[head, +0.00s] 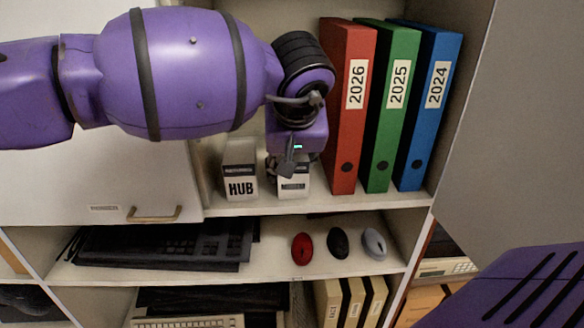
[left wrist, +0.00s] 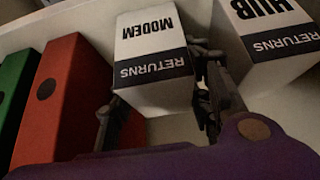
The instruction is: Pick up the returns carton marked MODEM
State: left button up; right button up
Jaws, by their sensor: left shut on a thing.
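The returns carton marked MODEM (left wrist: 150,45) is a white box with a dark RETURNS band, upside down in the left wrist view. In the head view the carton (head: 293,188) stands on the upper shelf, partly hidden behind my left gripper (head: 288,168). In the left wrist view my left gripper (left wrist: 158,112) has one finger on each side of the carton and is shut on it. A similar carton marked HUB (head: 240,172) stands close to its left in the head view; it also shows in the left wrist view (left wrist: 270,40). My right gripper is not in view.
A red binder (head: 347,110), a green binder (head: 393,110) and a blue binder (head: 432,110) stand just right of the MODEM carton. A closed cabinet door (head: 90,180) is at left. The shelf below holds keyboards (head: 165,247) and three mice (head: 338,243).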

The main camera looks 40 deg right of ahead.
pick_arm(q)
jog(key=shift+c, duration=1.3)
